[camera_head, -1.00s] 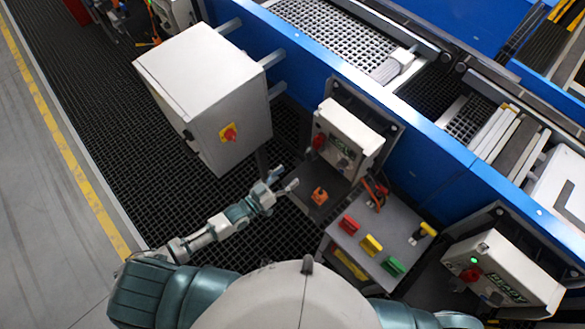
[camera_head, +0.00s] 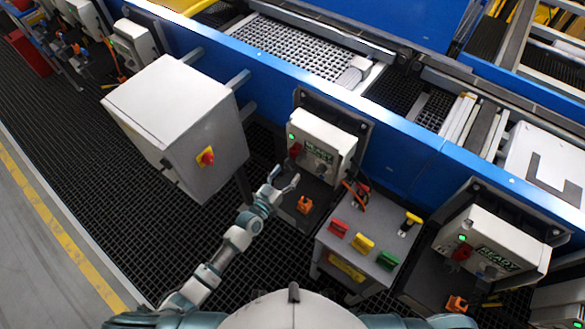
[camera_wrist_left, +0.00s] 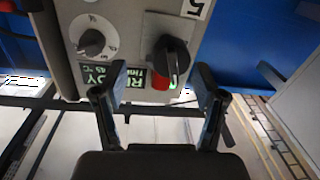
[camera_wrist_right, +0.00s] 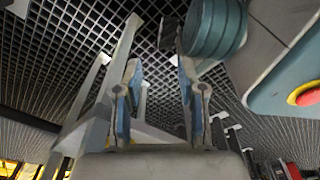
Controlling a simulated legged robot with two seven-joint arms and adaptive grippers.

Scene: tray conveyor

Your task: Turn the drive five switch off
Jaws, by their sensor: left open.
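The drive five box (camera_head: 328,138) is a pale box with a lit READY display, a green light and a red switch (camera_head: 295,149) on its front. In the left wrist view the box face (camera_wrist_left: 125,22) bears a "5" label. A black-handled rotary switch (camera_wrist_left: 172,58) with red on its lower part stands beside a round dial (camera_wrist_left: 92,42). My left gripper (camera_head: 287,182) is open and empty just in front of the box; its fingertips (camera_wrist_left: 161,78) flank the switch in view, apparently without touching it. My right gripper (camera_wrist_right: 160,72) is open and empty over the floor grating.
A large grey cabinet (camera_head: 170,110) with a red-yellow knob stands left of the box. A small table (camera_head: 385,262) with red, yellow and green blocks stands to the right. Another READY box (camera_head: 505,245) is farther right. The blue conveyor frame (camera_head: 400,150) runs behind.

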